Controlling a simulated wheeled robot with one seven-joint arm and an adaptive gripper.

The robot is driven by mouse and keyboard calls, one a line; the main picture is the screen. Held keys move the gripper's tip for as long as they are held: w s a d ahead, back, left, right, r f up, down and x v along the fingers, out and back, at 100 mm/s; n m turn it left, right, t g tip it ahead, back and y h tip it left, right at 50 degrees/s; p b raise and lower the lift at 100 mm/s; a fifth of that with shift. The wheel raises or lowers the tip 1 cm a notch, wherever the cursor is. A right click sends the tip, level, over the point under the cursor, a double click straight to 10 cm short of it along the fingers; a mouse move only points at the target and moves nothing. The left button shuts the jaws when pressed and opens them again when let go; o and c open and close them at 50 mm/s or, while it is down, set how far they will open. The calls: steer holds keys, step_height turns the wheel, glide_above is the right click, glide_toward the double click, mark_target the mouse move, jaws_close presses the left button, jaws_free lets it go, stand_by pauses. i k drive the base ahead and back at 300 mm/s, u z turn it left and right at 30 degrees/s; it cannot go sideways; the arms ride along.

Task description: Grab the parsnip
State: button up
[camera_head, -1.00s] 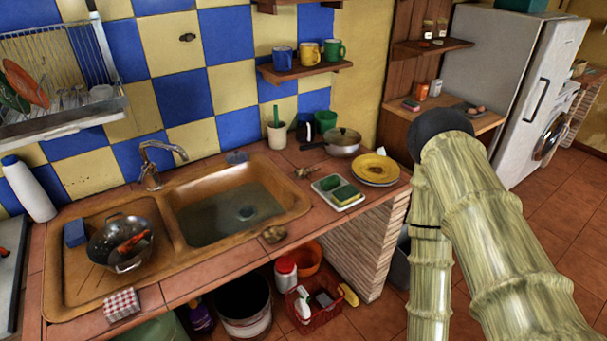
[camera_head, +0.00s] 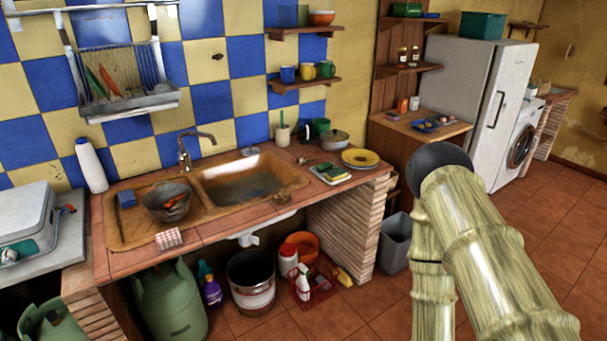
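I cannot make out a parsnip for certain. A small brownish lump (camera_head: 305,161) lies on the counter behind the sink's right end, too small to identify. My arm, with a pale green segmented surface and a dark joint, fills the lower right. My gripper is not in view, so I cannot tell its state.
The tiled counter (camera_head: 205,246) holds the sink basin (camera_head: 250,205), a sponge tray (camera_head: 331,174) and yellow plates (camera_head: 360,158). Below are a gas cylinder (camera_head: 170,303), a bucket (camera_head: 252,285) and a red basket (camera_head: 318,289). The floor (camera_head: 385,305) before the brick support is clear.

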mark_target(300, 161)
steer(key=u, duration=1)
steer(key=i, duration=1.45)
steer(key=z, duration=0.6)
